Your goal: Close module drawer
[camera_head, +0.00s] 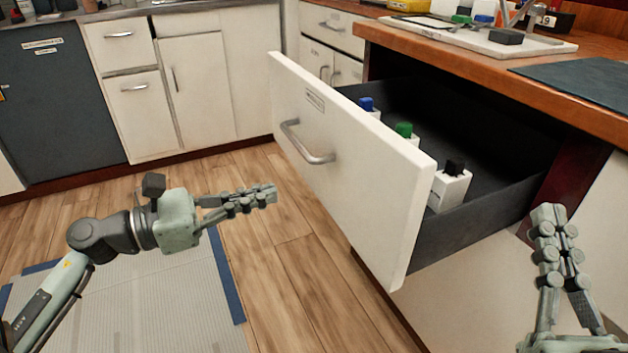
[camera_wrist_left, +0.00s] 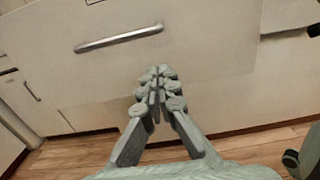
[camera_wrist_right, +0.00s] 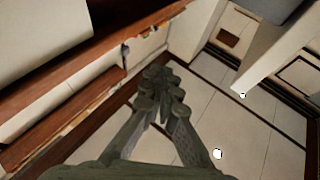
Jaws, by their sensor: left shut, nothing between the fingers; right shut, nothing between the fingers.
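The module drawer (camera_head: 345,165) stands pulled out of the wooden-topped counter, with a white front, a label and a metal handle (camera_head: 306,142). Inside it stand white modules with a blue top (camera_head: 367,104), a green top (camera_head: 403,130) and a black top (camera_head: 453,180). My left gripper (camera_head: 272,192) is shut and empty in front of the drawer front, below and left of the handle. In the left wrist view the handle (camera_wrist_left: 119,39) lies beyond the fingertips. My right gripper (camera_head: 549,218) is shut and empty, right of the drawer's side wall and apart from it.
The counter top (camera_head: 480,80) overhangs the drawer and carries a white tray (camera_head: 480,36) and a dark mat (camera_head: 585,82). White cabinets (camera_head: 205,85) and a dark appliance door (camera_head: 60,95) line the back. The wooden floor (camera_head: 270,260) before the drawer is clear, with a grey mat (camera_head: 180,305) at left.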

